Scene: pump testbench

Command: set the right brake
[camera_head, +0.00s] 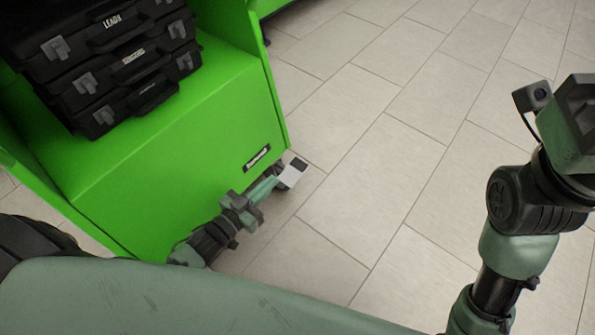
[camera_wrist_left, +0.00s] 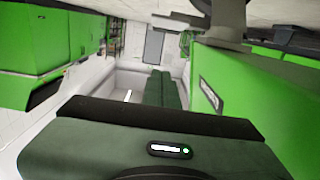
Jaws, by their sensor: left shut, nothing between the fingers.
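The right brake appears to be the light grey pedal (camera_head: 291,177) at the lower right corner of the green cart (camera_head: 185,165), close to the floor. The fingers also show in the left wrist view (camera_wrist_left: 160,92). My right gripper (camera_head: 574,120) is at the right edge, its fingertips out of frame.
Black tool cases (camera_head: 110,65) are stacked on the cart's shelf. The tiled floor (camera_head: 390,170) right of the cart is clear. In the left wrist view, green cabinets (camera_wrist_left: 45,45) stand at the left and a green panel (camera_wrist_left: 235,85) is close at the right.

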